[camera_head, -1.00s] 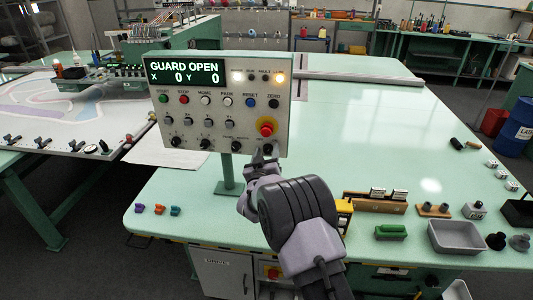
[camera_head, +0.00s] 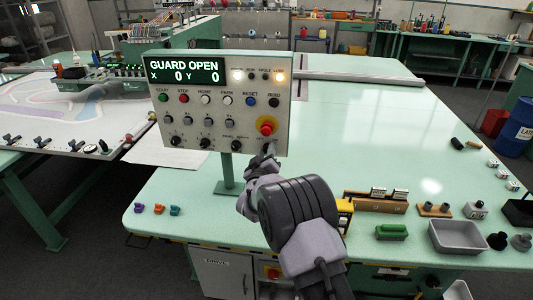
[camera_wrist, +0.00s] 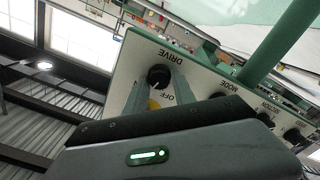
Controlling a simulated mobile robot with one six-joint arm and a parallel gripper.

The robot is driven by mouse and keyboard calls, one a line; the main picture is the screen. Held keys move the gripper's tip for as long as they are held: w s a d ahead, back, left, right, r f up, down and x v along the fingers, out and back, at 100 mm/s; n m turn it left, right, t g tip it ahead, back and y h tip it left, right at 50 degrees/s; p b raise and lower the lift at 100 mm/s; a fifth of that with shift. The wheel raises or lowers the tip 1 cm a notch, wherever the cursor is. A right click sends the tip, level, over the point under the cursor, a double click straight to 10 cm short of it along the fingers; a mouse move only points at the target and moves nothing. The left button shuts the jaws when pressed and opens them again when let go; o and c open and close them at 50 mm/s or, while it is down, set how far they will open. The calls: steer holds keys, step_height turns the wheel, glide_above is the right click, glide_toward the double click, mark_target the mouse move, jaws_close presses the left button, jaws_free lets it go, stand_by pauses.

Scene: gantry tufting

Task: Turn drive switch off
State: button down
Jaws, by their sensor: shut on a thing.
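The drive switch (camera_wrist: 158,77) is a round black knob under the word DRIVE on the light control panel (camera_wrist: 132,78). The wrist view shows it upside down, with the word OFF beside it. My gripper (camera_wrist: 161,84) has its two grey fingers closed on the sides of this knob. In the head view my gripper (camera_head: 267,151) is at the lower right corner of the control panel (camera_head: 200,148), below the red emergency stop button (camera_head: 266,126). There my fingers mostly hide the knob. The panel's screen (camera_head: 184,72) reads GUARD OPEN, X 0, Y 0.
The panel stands on a green post (camera_head: 226,175) on the pale green table (camera_head: 380,130). Other black knobs (camera_head: 207,146) sit left of my gripper. A grey tray (camera_head: 455,237) and a green-handled block (camera_head: 391,232) lie at the right front. A cabinet marked DRIVE (camera_head: 222,278) is below.

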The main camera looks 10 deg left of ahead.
steer(key=n, duration=0.5)
steer(key=shift+n, duration=0.3)
steer(key=shift+f+n+p, duration=0.1)
steer(key=shift+n+p, duration=0.45)
steer(key=shift+n, duration=1.75)
steer(key=c, duration=1.1)
jaws_free()
steer(key=shift+o, duration=0.2)
steer(key=s+p, duration=0.2)
steer(key=s, duration=1.5)
steer(key=shift+s+a, duration=0.2)
steer(key=shift+a, duration=0.15)
